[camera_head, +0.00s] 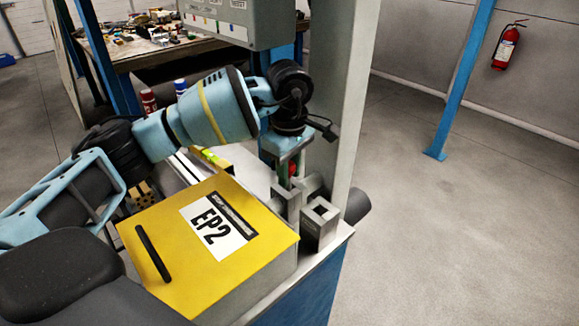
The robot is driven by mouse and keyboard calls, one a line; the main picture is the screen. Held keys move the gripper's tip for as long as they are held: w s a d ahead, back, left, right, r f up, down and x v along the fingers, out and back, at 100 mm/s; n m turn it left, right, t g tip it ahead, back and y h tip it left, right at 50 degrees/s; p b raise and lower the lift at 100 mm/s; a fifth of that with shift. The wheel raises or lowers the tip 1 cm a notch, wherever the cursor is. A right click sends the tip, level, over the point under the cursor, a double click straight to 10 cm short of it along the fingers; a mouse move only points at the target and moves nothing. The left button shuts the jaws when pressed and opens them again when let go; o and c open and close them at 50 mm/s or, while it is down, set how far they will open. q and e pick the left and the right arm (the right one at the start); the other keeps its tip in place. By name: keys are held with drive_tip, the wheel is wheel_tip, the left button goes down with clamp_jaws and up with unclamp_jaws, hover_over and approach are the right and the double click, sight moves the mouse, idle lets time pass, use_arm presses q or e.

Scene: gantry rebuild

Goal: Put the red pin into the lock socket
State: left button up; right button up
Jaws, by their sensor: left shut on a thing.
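My left gripper (290,165) points down at the right end of the bench, beside the pale column. It is shut on the red pin (293,169), of which only a small red part shows between the fingers. Grey metal blocks stand just below the gripper. One is a square block with an open top (319,228), which looks like a socket, in front and to the right of the pin. Another grey upright piece (285,205) stands directly below the gripper. I cannot tell whether the pin's lower end touches or enters any of them. My right gripper is not in view.
A yellow-lidded box marked EP2 (180,270) with a black handle fills the bench left of the blocks. The pale column (345,90) rises close behind the gripper. A grey panel box (235,25) hangs above. The floor to the right is clear.

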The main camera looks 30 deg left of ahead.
use_arm(q)
drive_tip(key=shift+f, duration=0.1)
idle(0.3)
drive_tip(key=o, duration=1.1)
drive_tip(key=shift+o, duration=0.4)
drive_tip(key=o, duration=0.5)
drive_tip(key=shift+c, duration=0.2)
